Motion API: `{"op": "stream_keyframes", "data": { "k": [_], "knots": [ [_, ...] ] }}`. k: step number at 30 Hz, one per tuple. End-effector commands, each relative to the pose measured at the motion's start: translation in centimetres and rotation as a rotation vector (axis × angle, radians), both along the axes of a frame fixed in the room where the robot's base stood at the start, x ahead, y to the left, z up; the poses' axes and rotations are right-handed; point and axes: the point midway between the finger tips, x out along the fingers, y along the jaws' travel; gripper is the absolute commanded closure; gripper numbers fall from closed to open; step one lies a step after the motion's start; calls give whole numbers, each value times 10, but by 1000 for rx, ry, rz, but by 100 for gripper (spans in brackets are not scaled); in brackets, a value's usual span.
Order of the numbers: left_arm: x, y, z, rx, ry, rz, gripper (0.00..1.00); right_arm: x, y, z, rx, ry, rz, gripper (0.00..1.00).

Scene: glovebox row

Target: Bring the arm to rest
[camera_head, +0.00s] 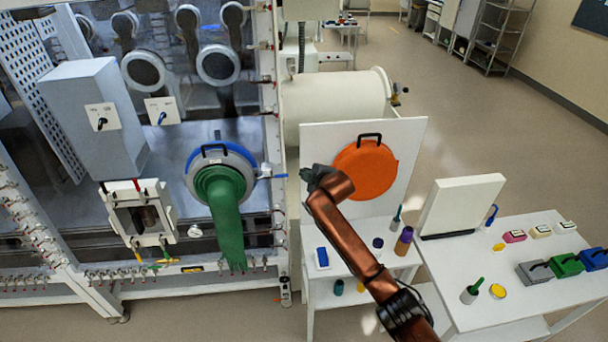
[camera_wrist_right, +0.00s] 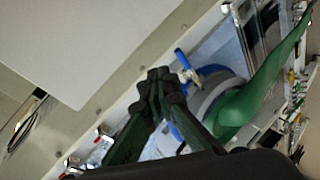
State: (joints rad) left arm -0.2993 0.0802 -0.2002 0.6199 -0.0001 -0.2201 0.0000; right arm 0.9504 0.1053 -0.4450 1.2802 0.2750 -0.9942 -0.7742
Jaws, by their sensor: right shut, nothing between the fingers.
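My right arm, copper-coloured, reaches up from the bottom right in the head view. Its gripper (camera_head: 314,174) is in the air in front of the white panel's left edge, left of the orange disc. The right gripper's dark fingers (camera_wrist_right: 160,76) also show in the right wrist view, shut together with nothing between them. A green glove (camera_head: 222,205) hangs from a blue-rimmed port of the glovebox, left of the gripper and apart from it in the head view. My left gripper is not in view.
An orange round cover (camera_head: 365,168) with a black handle is on a white upright panel (camera_head: 320,140). A blue box (camera_head: 322,258) is on the lower stand. Open floor lies behind.

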Motion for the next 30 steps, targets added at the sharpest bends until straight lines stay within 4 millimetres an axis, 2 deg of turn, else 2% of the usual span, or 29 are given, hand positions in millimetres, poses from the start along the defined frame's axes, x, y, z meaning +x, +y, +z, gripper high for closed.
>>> {"op": "stream_keyframes", "data": {
  "k": [5, 8, 11, 14, 15, 17, 21, 26, 30],
  "knots": [
    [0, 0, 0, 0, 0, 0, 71, 0, 0, 0, -1, 0, -1, 100],
    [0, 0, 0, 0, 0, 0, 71, -3, -5, -10, 8, 15, -8, 100],
    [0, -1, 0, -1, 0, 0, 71, -17, -19, -38, 40, 63, -40, 100],
    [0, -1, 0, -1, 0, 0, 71, -44, -45, -82, 98, 140, -99, 100],
    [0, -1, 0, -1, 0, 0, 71, -58, -57, -103, 124, 179, -131, 100],
    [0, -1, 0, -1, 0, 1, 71, -81, -78, -131, 165, 232, -183, 100],
    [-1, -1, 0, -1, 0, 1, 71, -141, -128, -189, 253, 350, -318, 100],
    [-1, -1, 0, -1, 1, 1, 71, -220, -187, -245, 339, 476, -493, 100],
    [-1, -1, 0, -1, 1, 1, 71, -299, -240, -280, 403, 572, -665, 100]
  ]
}}
